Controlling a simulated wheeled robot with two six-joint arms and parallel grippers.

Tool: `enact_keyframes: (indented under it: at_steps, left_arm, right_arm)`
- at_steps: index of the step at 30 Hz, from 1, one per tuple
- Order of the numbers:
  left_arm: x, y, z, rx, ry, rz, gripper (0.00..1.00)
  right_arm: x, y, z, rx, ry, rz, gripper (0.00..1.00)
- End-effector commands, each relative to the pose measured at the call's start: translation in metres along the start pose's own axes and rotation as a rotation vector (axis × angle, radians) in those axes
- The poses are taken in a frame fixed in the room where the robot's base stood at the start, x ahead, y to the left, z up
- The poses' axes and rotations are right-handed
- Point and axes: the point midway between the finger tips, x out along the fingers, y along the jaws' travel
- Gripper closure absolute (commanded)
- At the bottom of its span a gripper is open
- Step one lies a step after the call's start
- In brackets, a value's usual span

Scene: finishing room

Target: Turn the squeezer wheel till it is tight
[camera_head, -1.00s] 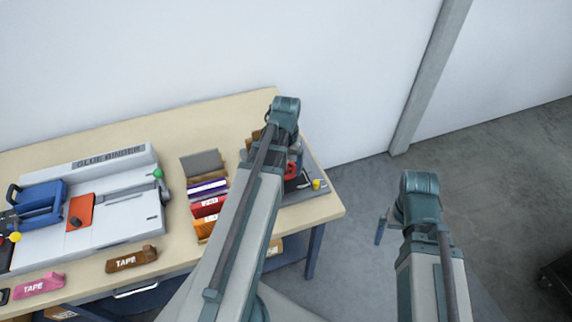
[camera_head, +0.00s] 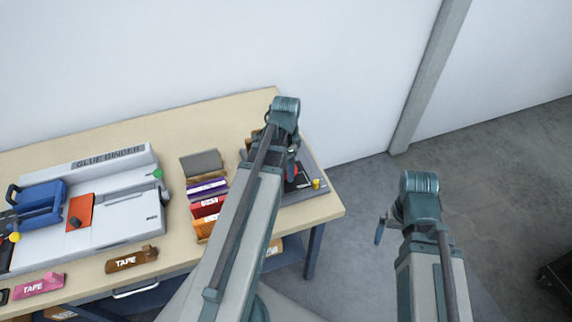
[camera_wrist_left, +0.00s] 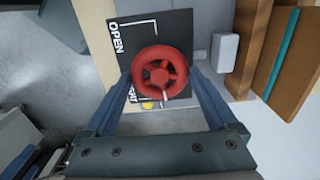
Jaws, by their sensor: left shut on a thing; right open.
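The red squeezer wheel (camera_wrist_left: 150,58) shows in the left wrist view, in front of a black plate (camera_wrist_left: 180,22) marked OPEN and a second, partly covered word. A pale mark sits on the wheel's lower rim, on the side of the second word. My left gripper (camera_wrist_left: 161,76) is shut on the wheel, one blue finger at each side of the rim. In the head view my left arm covers most of the wheel. My right gripper (camera_head: 381,229) is open and empty, off the table's right side.
Books in a rack (camera_head: 207,208) stand left of my left arm. A glue binder (camera_head: 120,205) and tape blocks (camera_head: 131,260) lie farther left. A yellow knob (camera_head: 316,184) sits by the table's right edge.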

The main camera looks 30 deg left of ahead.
Motion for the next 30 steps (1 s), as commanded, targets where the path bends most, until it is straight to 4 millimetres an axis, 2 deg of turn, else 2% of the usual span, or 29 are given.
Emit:
enact_keyframes:
  at_steps: [9, 26, 27, 28, 30]
  left_arm:
    - [0.0001, 0.0005, 0.0001, 0.121, -0.001, 0.0, 0.64]
    - [0.0001, 0.0005, 0.0001, 0.151, 0.0, 0.001, 0.64]
    - [0.0001, 0.0005, 0.0001, 0.151, 0.0, 0.001, 0.07]
    - [0.0001, 0.0005, 0.0, 0.151, 0.0, 0.001, 0.02]
    - [0.0001, 0.0005, 0.0001, 0.15, 0.0, 0.0, 0.0]
  right_arm:
    - [0.0001, 0.0, 0.0, 0.0, 0.0, 0.0, 0.0]
    - [0.0001, 0.0, 0.0, 0.0, 0.0, 0.0, 0.0]
    - [0.0001, 0.0, 0.0, 0.0, 0.0, 0.0, 0.0]
    - [0.0001, 0.0, 0.0, 0.0, 0.0, 0.0, 0.0]
    - [0.0001, 0.0, 0.0, 0.0, 0.0, 0.0, 0.0]
